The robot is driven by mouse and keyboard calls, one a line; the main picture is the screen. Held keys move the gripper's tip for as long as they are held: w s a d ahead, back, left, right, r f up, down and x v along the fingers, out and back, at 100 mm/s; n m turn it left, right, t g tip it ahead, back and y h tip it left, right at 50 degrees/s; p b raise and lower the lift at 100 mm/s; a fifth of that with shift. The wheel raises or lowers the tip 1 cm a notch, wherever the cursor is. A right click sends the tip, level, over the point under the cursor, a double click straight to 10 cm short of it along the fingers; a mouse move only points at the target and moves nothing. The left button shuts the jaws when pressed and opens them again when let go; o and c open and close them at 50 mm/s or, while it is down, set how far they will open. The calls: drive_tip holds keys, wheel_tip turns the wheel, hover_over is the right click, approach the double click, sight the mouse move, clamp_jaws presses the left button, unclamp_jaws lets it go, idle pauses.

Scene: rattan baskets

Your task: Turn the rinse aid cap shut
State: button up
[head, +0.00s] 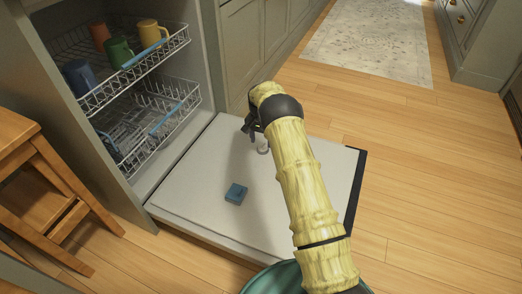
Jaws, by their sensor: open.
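The dishwasher door (200,178) lies open and flat, pale side up. A small light-coloured round piece (263,150), which looks like the rinse aid cap, shows on the door beside my arm. I cannot tell how far it is turned. My gripper (249,133) is above the door, just up and left of the round piece. It is dark and open, with nothing visible between its fingers. My bamboo-patterned arm covers part of the door to the right.
The upper rack (175,45) holds an orange mug (99,35), a yellow mug (150,33), a green mug (118,51) and a blue mug (79,77). The lower rack (150,120) is below. A wooden stool (45,180) stands left. Open floor lies right.

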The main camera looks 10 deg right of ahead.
sight(261, 147)
wheel_tip(261, 147, down, 3)
drive_tip(key=shift+f+b, duration=0.2)
drive_tip(key=shift+b, duration=0.5)
drive_tip(key=shift+c, duration=0.4)
drive_tip(key=shift+d, duration=0.15)
drive_tip(key=c, duration=0.9)
drive_tip(key=shift+o, duration=0.2)
